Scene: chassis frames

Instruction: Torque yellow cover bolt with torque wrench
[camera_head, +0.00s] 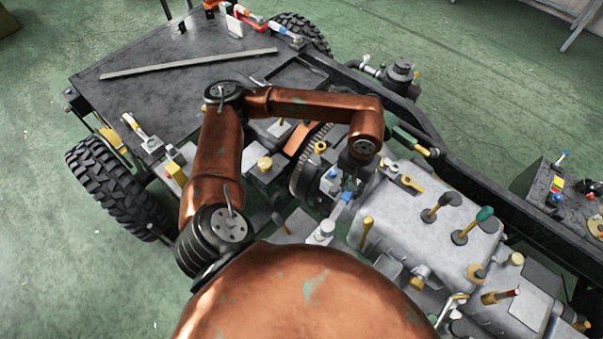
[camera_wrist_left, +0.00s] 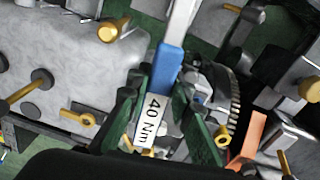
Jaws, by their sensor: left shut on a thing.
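My left gripper (camera_head: 352,182) reaches over the engine from the left. In the left wrist view its green fingers (camera_wrist_left: 150,115) are shut on the blue handle of the torque wrench (camera_wrist_left: 168,68), which has a white "40 Nm" label. The wrench's silver shaft runs out of the top of that view, so its head is hidden there. The wrench handle (camera_head: 346,196) shows small in the head view. A yellow bolt (camera_head: 367,222) stands upright on the grey cover, also in the left wrist view (camera_wrist_left: 108,30), apart from the visible shaft. I cannot tell which yellow bolt is the cover bolt. My right gripper is out of view.
The grey engine cover (camera_head: 425,225) carries several levers and knobs, including a green-tipped one (camera_head: 472,225). A toothed flywheel (camera_head: 305,172) lies left of the gripper. The black deck (camera_head: 150,85) holds a long metal bar (camera_head: 190,64). Green floor surrounds the chassis.

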